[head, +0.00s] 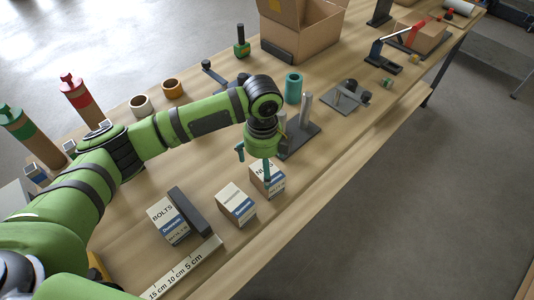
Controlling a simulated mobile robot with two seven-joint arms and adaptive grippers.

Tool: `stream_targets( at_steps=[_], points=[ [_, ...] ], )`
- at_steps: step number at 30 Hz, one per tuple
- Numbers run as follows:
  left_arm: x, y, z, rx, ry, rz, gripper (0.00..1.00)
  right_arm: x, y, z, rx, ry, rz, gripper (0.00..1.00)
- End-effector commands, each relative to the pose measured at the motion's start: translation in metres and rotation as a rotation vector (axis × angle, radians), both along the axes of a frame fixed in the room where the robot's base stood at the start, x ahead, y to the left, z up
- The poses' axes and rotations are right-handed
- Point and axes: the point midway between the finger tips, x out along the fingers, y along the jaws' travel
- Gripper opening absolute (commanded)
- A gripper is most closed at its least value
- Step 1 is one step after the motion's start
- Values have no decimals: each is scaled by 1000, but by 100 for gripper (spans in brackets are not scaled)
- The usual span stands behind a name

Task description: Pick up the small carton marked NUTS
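The small carton marked NUTS (276,184) stands on the wooden workbench, at the right end of a short row of white and blue cartons. My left gripper (254,166) is just above it, pointing down with its teal fingers spread apart. One finger is over the front of the carton and partly hides its label; the other is off to the left. I cannot tell whether a finger touches the carton. My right gripper is not in view.
A metal post stand (298,133) and a teal cylinder (293,88) are behind. The bench's front edge is close on the right.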

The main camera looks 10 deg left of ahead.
Motion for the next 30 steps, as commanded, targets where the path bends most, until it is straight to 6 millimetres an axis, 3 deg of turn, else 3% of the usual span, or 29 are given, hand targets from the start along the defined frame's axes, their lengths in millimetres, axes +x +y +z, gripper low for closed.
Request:
stream_targets(
  at_steps=[8,18,27,30],
  points=[
    [-2,-1,-18,-1,3,1,100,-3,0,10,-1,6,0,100],
    [-2,1,-64,-1,2,1,100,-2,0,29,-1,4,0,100],
    [-2,1,-71,-1,-1,-1,100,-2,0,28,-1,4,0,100],
    [-2,1,-71,-1,-1,-1,60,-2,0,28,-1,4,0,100]
  ],
)
